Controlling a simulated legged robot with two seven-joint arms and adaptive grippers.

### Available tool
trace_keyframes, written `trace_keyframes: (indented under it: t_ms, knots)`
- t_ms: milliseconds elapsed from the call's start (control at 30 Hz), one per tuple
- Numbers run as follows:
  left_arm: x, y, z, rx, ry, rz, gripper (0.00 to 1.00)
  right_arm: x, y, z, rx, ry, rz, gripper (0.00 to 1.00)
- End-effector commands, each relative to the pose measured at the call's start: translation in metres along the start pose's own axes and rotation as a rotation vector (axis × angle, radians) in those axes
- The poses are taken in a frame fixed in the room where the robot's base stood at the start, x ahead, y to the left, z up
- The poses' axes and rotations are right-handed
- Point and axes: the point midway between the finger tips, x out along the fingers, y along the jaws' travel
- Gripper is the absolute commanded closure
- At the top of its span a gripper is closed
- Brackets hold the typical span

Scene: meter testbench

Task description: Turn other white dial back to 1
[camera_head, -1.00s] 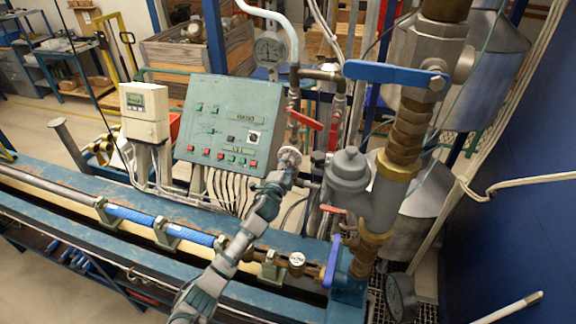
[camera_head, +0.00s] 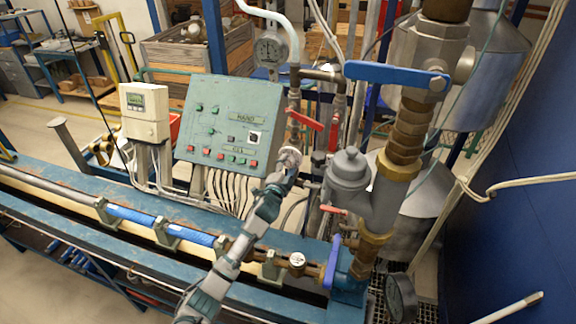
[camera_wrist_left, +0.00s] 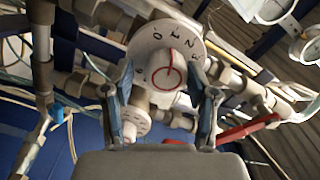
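One white dial (camera_wrist_left: 165,52) faces me in the left wrist view, with black numerals and a red line pointing up; it also shows in the head view (camera_head: 290,157), small, at the end of my left arm. A second, smaller white dial (camera_wrist_left: 138,118) shows lower left in the wrist view, partly behind a finger. My left gripper (camera_wrist_left: 161,72) has its fingers apart at the lower left and lower right of the upper dial; I cannot tell whether they touch it. In the head view this gripper (camera_head: 278,178) is just below the dial. My right gripper is not in view.
A green control panel (camera_head: 222,125) stands left of the dial, with a white meter (camera_head: 145,112) beside it. A red valve lever (camera_head: 305,120) is just above. Brass pipework (camera_head: 398,150) and a grey filter body (camera_head: 348,180) crowd the right side.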

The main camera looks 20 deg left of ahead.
Motion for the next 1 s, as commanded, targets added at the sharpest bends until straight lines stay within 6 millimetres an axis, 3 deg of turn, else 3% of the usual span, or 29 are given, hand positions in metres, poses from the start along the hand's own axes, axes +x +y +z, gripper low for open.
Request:
trace_keyframes:
  t_ms: [433, 800, 1000]
  knots:
    - [-0.009, -0.004, -0.002, 0.001, 0.005, -0.007, 0.32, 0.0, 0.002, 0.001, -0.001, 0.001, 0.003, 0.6]
    - [-0.084, -0.001, 0.001, 0.001, 0.003, -0.003, 0.32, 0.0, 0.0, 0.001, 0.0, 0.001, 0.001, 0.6]
    - [-0.112, 0.0, 0.001, 0.001, 0.002, -0.002, 0.32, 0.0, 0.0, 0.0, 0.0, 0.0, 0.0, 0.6]
